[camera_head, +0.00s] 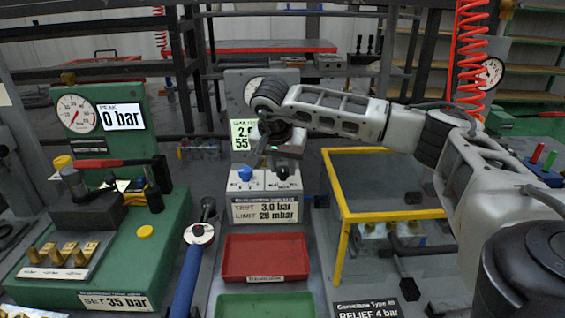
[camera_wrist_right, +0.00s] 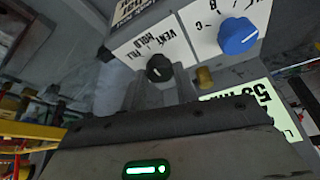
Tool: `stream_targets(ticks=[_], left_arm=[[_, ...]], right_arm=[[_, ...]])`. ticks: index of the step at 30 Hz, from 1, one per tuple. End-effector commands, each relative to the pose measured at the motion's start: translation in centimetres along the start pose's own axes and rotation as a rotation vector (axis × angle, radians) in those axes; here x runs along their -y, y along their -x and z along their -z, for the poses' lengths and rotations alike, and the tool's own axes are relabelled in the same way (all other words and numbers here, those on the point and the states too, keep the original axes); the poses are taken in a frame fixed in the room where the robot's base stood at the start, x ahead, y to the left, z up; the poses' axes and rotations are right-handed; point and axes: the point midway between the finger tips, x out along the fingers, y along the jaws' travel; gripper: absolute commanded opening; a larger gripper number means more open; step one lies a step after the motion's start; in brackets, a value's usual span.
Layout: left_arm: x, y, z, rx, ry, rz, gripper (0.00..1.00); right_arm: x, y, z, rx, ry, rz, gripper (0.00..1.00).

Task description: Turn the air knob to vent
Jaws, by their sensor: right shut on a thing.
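The black air knob (camera_wrist_right: 158,68) sits on a white plate marked VENT, HOLD and FILL in the right wrist view. It also shows in the head view (camera_head: 283,173), on the grey test block (camera_head: 264,188) right of a blue knob (camera_head: 245,173). My right gripper (camera_wrist_right: 160,82) reaches down over the block from above, its two fingers on either side of the black knob, shut on it. I cannot make out which label the knob points at. My left gripper is not in view.
The blue knob stands close beside the black one in the wrist view (camera_wrist_right: 237,36). A lit display (camera_head: 244,135) is behind. A red tray (camera_head: 263,258) lies in front; a yellow-framed guard (camera_head: 345,215) stands to the right. A green valve station (camera_head: 170,225) is at left.

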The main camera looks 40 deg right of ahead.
Motion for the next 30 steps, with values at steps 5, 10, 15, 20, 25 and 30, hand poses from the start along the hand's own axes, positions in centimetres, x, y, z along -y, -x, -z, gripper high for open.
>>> stream_targets(ticks=[5, 10, 15, 20, 25, 30], left_arm=[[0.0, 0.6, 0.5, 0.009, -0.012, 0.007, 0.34], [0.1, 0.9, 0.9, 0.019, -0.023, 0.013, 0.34], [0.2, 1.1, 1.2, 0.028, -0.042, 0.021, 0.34], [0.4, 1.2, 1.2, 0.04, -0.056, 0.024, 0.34], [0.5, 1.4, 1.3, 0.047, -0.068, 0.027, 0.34], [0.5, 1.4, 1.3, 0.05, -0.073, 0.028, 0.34]], right_arm=[[0.2, 0.3, 0.1, 0.001, -0.116, -0.05, 0.07], [0.3, 0.3, 0.1, 0.001, -0.253, -0.106, 0.07], [0.4, 0.3, 0.2, 0.0, -0.386, -0.16, 0.07], [0.5, 0.2, 0.3, -0.001, -0.494, -0.205, 0.07], [0.5, 0.1, 0.3, -0.001, -0.579, -0.239, 0.07], [0.6, 0.1, 0.3, -0.001, -0.631, -0.261, 0.07]])
